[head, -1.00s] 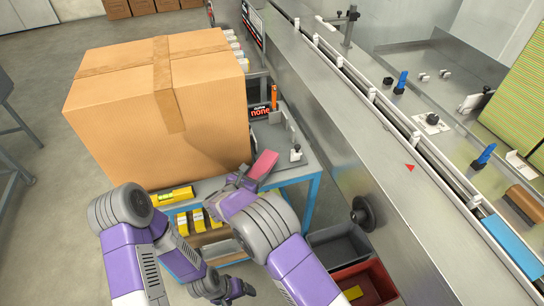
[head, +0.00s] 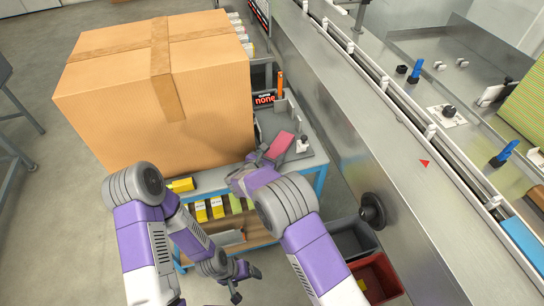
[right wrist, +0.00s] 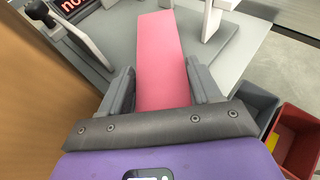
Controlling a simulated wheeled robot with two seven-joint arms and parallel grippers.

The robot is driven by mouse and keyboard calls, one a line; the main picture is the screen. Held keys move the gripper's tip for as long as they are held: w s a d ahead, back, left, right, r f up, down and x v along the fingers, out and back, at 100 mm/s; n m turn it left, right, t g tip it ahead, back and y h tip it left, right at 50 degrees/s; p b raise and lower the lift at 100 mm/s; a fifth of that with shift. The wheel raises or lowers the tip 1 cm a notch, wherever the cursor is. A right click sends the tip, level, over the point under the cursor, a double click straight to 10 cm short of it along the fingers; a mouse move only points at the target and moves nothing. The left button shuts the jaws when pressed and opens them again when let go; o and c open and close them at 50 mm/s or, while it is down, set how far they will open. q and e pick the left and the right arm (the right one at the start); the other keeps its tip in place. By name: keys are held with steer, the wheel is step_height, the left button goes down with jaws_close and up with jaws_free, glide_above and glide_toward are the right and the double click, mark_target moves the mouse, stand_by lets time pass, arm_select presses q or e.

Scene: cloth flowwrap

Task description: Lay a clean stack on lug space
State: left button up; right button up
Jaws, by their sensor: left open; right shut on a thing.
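A pink stack (head: 281,146) is held in my right gripper (head: 266,161), over the small bench beside the carton. In the right wrist view the pink stack (right wrist: 163,60) runs forward between the two grey fingers (right wrist: 162,92), which are shut on it. Whether the stack touches the bench surface, I cannot tell. My left gripper (head: 238,285) is open and empty, low in front of the bench. The conveyor's lug track (head: 395,100), with white lugs along it, runs diagonally at the right, away from both grippers. A red triangle mark (head: 424,163) lies on the steel deck beside it.
A large carton (head: 110,110) stands left of my right gripper. A small display (head: 265,98) reads "none". A grey bin (head: 352,238) and a red bin (head: 385,285) sit below the conveyor edge. A black knob (head: 372,211) sticks out from its side.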

steer(key=shift+f, duration=0.15)
steer(key=o, duration=0.7)
steer(key=shift+o, duration=0.2)
